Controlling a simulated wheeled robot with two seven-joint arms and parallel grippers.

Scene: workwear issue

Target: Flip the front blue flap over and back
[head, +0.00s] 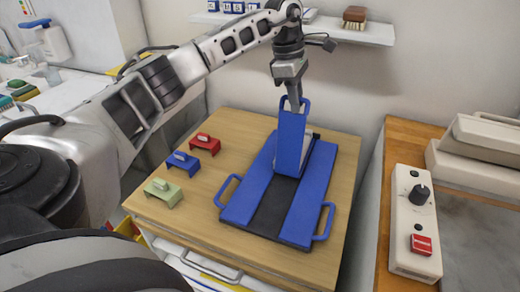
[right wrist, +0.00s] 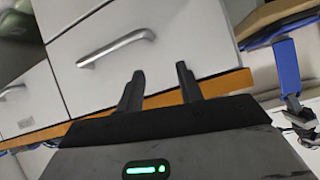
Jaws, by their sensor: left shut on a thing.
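The blue folding board (head: 242,205) lies on the wooden table, with blue side panels and a dark middle strip. The front blue flap (head: 291,140) stands nearly upright above the board's middle. My left gripper (head: 295,103) is shut on the flap at its top edge, by the handle. In the right wrist view the raised flap (right wrist: 288,65) shows at the right. My right gripper (right wrist: 158,78) is open and empty, away from the board, in front of white drawers.
Red (head: 203,143), blue (head: 182,160) and green (head: 163,192) clip-like blocks stand on the wooden table (head: 232,122) left of the board. A control box with a knob (head: 408,225) sits on the right counter. A shelf (head: 345,30) hangs behind.

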